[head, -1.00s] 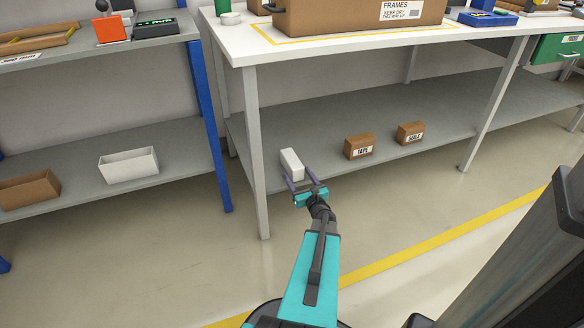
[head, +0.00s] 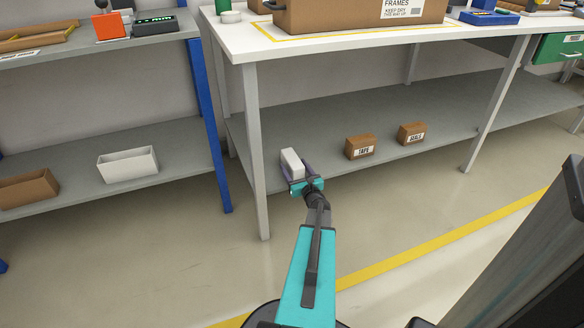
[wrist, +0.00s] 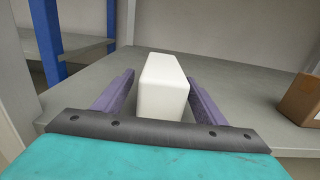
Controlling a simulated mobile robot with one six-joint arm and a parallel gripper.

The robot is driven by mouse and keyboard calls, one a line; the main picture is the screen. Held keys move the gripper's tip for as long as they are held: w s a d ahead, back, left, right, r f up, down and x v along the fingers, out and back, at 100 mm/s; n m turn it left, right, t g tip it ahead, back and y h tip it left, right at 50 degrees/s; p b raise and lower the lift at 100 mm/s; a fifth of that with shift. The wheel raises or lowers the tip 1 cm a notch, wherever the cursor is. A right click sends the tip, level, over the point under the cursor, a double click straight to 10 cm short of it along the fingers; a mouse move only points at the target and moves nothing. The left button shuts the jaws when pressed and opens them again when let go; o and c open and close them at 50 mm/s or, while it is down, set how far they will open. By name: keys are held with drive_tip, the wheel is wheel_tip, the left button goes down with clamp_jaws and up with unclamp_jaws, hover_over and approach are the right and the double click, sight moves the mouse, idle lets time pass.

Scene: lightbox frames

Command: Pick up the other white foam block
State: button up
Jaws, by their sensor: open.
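A white foam block (head: 291,162) lies on the grey lower shelf (head: 385,140) of the white-topped bench, near its front left part. It also shows in the wrist view (wrist: 162,87), lengthwise between my two purple fingers. My gripper (head: 297,171) is open, with one finger on each side of the block. In the wrist view (wrist: 160,90) a gap shows on both sides of the block's near end. Whether the fingertips touch its far part cannot be told.
A box marked TAPE (head: 360,147) and a smaller brown box (head: 411,134) stand to the right on the same shelf. The bench's front leg (head: 257,150) is close on the left. A white open bin (head: 127,165) and a brown bin (head: 28,189) sit on the left rack.

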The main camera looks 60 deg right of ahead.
drive_tip(key=shift+b+x, duration=0.4)
drive_tip(key=shift+x, duration=1.15)
drive_tip(key=c, duration=1.1)
